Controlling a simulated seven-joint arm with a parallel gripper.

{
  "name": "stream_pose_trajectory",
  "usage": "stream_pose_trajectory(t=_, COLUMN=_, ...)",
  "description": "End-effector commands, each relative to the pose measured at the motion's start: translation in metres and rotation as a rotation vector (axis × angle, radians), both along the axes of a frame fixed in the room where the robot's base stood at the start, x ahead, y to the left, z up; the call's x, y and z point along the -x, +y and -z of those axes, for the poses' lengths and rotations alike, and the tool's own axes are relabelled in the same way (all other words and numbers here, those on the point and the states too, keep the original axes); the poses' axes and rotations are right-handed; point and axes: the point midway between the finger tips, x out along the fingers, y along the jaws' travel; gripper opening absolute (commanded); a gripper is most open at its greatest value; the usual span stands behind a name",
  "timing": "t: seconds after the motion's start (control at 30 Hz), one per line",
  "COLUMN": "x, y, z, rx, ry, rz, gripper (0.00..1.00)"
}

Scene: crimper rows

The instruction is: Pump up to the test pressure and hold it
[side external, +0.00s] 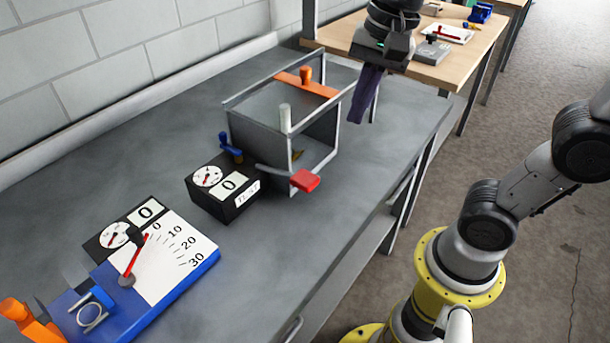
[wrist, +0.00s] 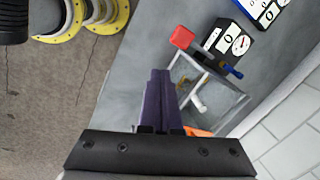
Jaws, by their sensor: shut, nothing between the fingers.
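A grey open-topped box (side external: 262,130) with a pale metal frame stands on the grey bench. A lever with a red grip (side external: 305,181) sticks out at its near side; the red grip also shows in the wrist view (wrist: 182,38). A black gauge block (side external: 222,190) beside the box has a round dial and a display reading 0; it is also in the wrist view (wrist: 230,40). A blue valve handle (side external: 231,148) stands behind the block. My gripper (side external: 362,118), with dark purple fingers, is shut and empty, to the right of the box and apart from the lever.
An orange bar with a knob (side external: 306,80) crosses the box top. At the front left lies a blue-based device (side external: 90,300) with a red pointer, a 0-to-30 scale and another gauge reading 0. A wooden table (side external: 455,70) stands behind. The bench's front middle is clear.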

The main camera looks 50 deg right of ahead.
Motion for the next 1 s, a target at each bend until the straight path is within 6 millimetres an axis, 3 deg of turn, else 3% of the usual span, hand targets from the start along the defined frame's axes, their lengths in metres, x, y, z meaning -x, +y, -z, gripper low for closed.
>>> stream_pose_trajectory(t=0.2, x=-0.043, y=0.023, z=0.01, rx=-0.026, ry=0.139, rz=0.108, gripper=0.0)
stream_pose_trajectory(t=0.37, x=-0.062, y=0.035, z=0.024, rx=-0.019, ry=0.192, rz=0.086, gripper=0.0)
stream_pose_trajectory(t=0.57, x=-0.067, y=0.041, z=0.037, rx=-0.008, ry=0.231, rz=0.07, gripper=0.0)
stream_pose_trajectory(t=1.0, x=-0.066, y=0.042, z=0.041, rx=-0.007, ry=0.234, rz=0.065, gripper=0.0)
